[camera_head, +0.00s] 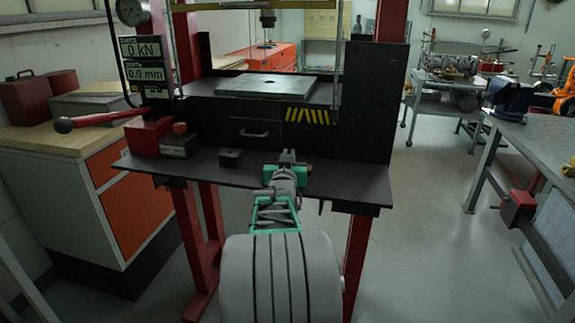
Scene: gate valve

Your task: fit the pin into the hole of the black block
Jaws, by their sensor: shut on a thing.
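The black block (231,158) is a small dark block on the front shelf of the press, left of my gripper. Its hole is too small to make out clearly. My gripper (287,158), with green parts on its wrist, is over the right half of the shelf, to the right of the block and apart from it. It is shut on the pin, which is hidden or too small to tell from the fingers.
The dark shelf (345,185) holds a red-and-black box (178,146) at left. Behind it stands the press with a grey plate (275,86) and red posts. A wooden-topped cabinet (75,137) is left, a workbench (535,150) right.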

